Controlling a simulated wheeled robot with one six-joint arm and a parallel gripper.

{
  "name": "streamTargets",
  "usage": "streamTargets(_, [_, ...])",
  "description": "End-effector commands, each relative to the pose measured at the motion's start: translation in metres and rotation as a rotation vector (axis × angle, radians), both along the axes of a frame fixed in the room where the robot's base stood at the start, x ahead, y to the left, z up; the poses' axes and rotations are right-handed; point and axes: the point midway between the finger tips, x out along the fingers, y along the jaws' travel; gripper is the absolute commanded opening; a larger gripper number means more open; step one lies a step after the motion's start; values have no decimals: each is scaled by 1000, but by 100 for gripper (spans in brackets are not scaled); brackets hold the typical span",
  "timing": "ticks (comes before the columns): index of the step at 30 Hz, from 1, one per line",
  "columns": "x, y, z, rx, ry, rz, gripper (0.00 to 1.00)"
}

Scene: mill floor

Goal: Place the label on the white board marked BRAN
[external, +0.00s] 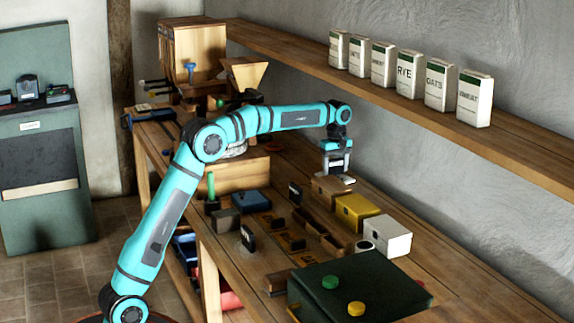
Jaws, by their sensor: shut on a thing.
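My gripper (336,165) points down over the back part of the bench, near a tan box. It is shut on a small pale piece that looks like the label (337,171), mostly hidden by the fingers. A white flat piece (347,179) shows just below and to the right of the fingers. I cannot tell whether it touches the label or carries lettering. No writing that reads BRAN can be made out, so I cannot tell which thing is the board marked BRAN.
Tan (329,192), yellow (357,211) and white (389,236) boxes stand right of centre. Small black signs (248,238) stand among brown blocks on the bench (225,262). A dark green case (330,290) is at the front. Lettered cartons (409,73) line the wall shelf.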

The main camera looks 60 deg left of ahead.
Motion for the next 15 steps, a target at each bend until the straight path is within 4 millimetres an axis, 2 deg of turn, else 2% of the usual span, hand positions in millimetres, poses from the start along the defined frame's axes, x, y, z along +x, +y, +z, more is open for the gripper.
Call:
streamTargets(2, [0, 0, -6, 0, -1, 0, 40])
streamTargets(13, [0, 0, -9, 0, -1, 0, 40])
streamTargets(14, [0, 0, -9, 0, -1, 0, 69])
streamTargets(15, [0, 0, -9, 0, -1, 0, 77])
